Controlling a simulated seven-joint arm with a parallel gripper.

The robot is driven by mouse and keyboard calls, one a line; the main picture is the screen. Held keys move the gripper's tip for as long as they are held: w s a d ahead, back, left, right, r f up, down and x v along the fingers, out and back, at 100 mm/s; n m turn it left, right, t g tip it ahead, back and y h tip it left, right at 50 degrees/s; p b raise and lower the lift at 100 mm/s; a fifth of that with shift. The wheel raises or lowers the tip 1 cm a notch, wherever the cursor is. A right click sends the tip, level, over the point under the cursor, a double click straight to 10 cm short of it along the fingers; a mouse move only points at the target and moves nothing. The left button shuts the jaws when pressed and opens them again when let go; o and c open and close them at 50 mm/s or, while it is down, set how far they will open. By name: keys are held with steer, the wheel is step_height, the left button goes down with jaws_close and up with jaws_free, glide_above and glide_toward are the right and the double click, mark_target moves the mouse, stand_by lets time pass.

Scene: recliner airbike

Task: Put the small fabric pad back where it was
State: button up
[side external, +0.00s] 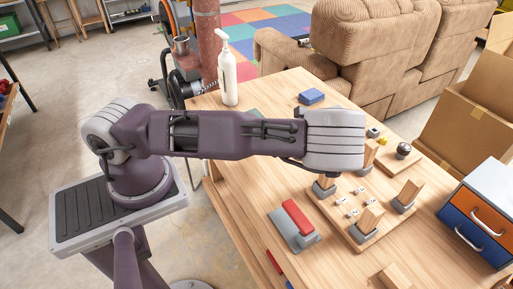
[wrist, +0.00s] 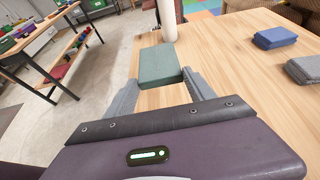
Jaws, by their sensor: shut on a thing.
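A small green fabric pad (wrist: 159,64) is between the two grey fingers of my gripper (wrist: 162,80) in the wrist view. The fingers are shut on its sides. The pad looks flat and level, over or on the wooden table; I cannot tell whether it touches the top. In the side view, a bit of the green pad (side external: 255,113) shows behind my arm, which hides the gripper. A blue pad (wrist: 275,37) and a grey pad (wrist: 304,69) lie on the table to the right in the wrist view. The blue pad (side external: 311,96) also shows in the side view.
A white pump bottle (side external: 228,76) stands near the table's back left corner, just beyond the green pad. A wooden board with blocks (side external: 362,232), a red-and-grey block (side external: 295,226) and a drawer box (side external: 482,215) occupy the front and right. Bare wood (wrist: 220,65) lies between the pads.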

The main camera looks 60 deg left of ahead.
mark_target(266, 160)
step_height(266, 160, down, 10)
steer(key=shift+w+d+r, duration=0.1)
steer(key=shift+w+r, duration=0.05)
steer(key=o, duration=1.6)
steer(key=shift+c, duration=0.2)
